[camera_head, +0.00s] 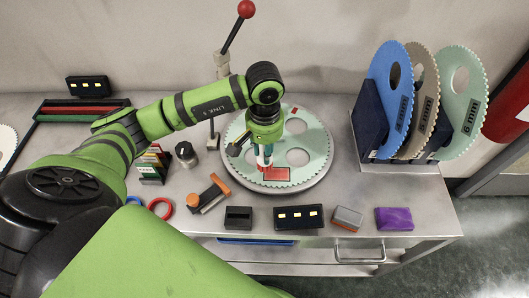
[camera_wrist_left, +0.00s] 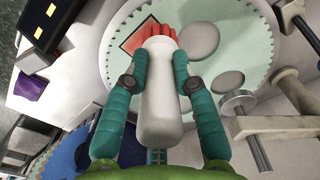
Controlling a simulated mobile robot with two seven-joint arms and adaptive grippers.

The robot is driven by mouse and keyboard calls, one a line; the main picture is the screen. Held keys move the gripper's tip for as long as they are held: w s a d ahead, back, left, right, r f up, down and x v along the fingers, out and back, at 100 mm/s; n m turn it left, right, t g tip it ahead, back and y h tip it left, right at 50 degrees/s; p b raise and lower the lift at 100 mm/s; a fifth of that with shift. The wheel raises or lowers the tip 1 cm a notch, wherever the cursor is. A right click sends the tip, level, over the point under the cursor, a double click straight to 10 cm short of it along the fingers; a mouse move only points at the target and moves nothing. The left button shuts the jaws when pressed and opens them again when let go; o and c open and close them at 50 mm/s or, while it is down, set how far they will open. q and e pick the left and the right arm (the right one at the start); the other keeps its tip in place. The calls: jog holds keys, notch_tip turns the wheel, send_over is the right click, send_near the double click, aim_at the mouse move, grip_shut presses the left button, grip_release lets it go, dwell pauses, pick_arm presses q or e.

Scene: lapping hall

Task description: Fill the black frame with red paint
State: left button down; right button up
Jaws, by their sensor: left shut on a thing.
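My left gripper (camera_head: 263,153) is shut on a white marker-like tool with a red end (camera_wrist_left: 158,105), its fingers on both sides of the white body. The tool points down at the pale green toothed disc (camera_head: 236,150), and its red end is over or at the black frame (camera_head: 283,175). Inside the frame I see red; the frame also shows in the left wrist view (camera_wrist_left: 128,36). The tool and gripper hide part of the frame, so I cannot tell whether the red fills all of it or whether the tip touches. My right gripper is not in view.
Three toothed discs (camera_head: 390,80) stand in a rack at the right. A lever with a red knob (camera_head: 246,9) rises behind the disc.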

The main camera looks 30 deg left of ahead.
pick_arm(q)
jog(key=r, duration=0.1)
jog(key=r+p, duration=0.1)
jog(key=shift+a+r, duration=0.25)
jog(key=shift+r, duration=0.1)
jog(key=shift+d+r, duration=0.1)
jog(key=shift+r, duration=0.5)
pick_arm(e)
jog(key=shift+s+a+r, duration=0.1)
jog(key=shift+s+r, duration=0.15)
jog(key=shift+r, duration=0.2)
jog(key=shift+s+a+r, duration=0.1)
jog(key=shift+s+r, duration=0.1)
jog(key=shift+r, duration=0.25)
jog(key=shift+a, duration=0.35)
